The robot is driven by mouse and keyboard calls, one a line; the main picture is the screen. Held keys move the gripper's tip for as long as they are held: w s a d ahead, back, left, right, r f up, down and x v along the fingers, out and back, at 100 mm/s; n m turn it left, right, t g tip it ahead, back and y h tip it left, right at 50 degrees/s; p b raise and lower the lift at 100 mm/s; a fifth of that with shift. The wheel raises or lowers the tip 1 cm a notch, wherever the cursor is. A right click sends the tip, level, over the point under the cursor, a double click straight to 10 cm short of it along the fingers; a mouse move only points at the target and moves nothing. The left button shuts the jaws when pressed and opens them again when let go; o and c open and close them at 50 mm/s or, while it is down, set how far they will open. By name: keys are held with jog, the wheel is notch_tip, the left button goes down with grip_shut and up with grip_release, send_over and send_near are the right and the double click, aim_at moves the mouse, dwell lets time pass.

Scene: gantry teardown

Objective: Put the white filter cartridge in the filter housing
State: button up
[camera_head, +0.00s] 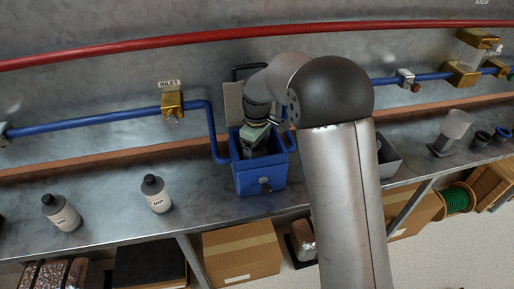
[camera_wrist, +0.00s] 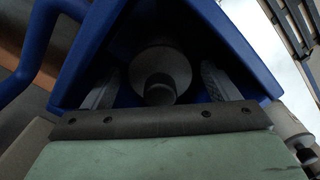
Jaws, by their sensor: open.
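The blue filter housing (camera_head: 262,178) stands on the metal bench with its top open, and its blue walls fill much of the wrist view (camera_wrist: 232,55). My gripper (camera_head: 255,150) reaches down into its mouth. In the wrist view, a pale round piece with a dark knob (camera_wrist: 160,62), seemingly the white filter cartridge, sits inside the housing. My open fingers (camera_wrist: 160,88) stand on either side of it, with gaps showing. The cartridge's lower part is hidden in shadow, and it cannot be seen in the head view.
A blue pipe (camera_head: 90,122) with a brass inlet valve (camera_head: 172,104) runs to the housing. Two black-capped bottles (camera_head: 156,194) (camera_head: 62,213) stand on the bench to the left. A grey bin (camera_head: 388,160) is to the right, partly behind my arm. The bench between bottles and housing is clear.

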notch_tip(320, 180, up, 12)
jog(key=shift+r+b, duration=0.15)
jog(key=shift+b, duration=0.2)
jog(key=s+d+m, duration=0.5)
jog(key=s+d, duration=0.4)
jog(key=s, duration=0.3)
jog(key=s+d+f+m, duration=0.3)
jog(key=s, duration=0.6)
jog(key=s+d+f+m, duration=0.3)
jog(key=s, duration=0.7)
jog(key=shift+d+f+m, duration=0.15)
jog(key=shift+d+m, duration=0.15)
jog(key=shift+m, duration=0.1)
